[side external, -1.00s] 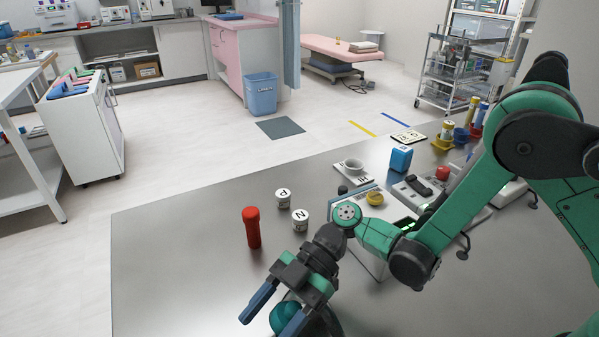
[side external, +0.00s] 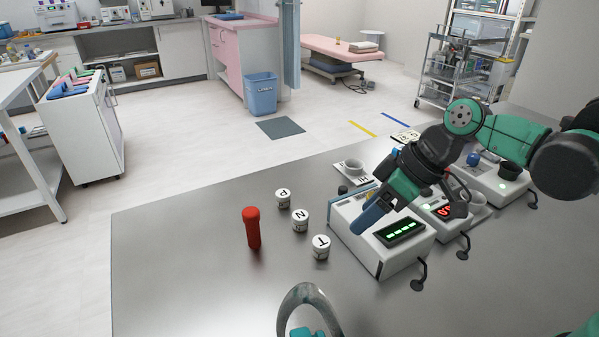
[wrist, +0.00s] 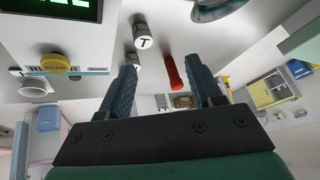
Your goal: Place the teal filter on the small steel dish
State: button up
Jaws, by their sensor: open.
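A teal piece (side external: 307,332), which looks like the teal filter, shows at the bottom edge of the side view, mostly cut off. A curved grey metal rim (side external: 309,289), likely the small steel dish, arches around it. The teal piece appears within the rim, but I cannot tell whether it rests on the dish. Part of a grey metal rim (wrist: 215,10) also shows at the top of the wrist view. My gripper (wrist: 165,74) is open, with nothing between its fingers. In the side view it is over the white device, up and right of the dish.
A red cylinder (side external: 252,228) stands left of white pots marked P (side external: 283,198), N (side external: 300,220) and T (side external: 321,247). The white device (side external: 382,245) with a green display stands below my gripper. Bare steel table (side external: 180,250) lies at the left.

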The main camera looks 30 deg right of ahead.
jog(key=s+d+m+t+h, duration=0.1)
jog(key=d+m, duration=0.1)
jog(key=d+r+m+t+h, duration=0.1)
jog(key=d+m+h, duration=0.1)
jog(key=d, duration=0.1)
jog(key=s+d+r+m+t+h, duration=0.1)
jog(key=d+m, duration=0.1)
jog(key=shift+s+d+h, duration=0.3)
jog(key=n+g, duration=0.7)
jog(key=n, duration=0.8)
send_over(309, 335)
notch_tip(309, 335, down, 7)
jog(key=shift+d+r, duration=0.1)
jog(key=shift+f, duration=2.9)
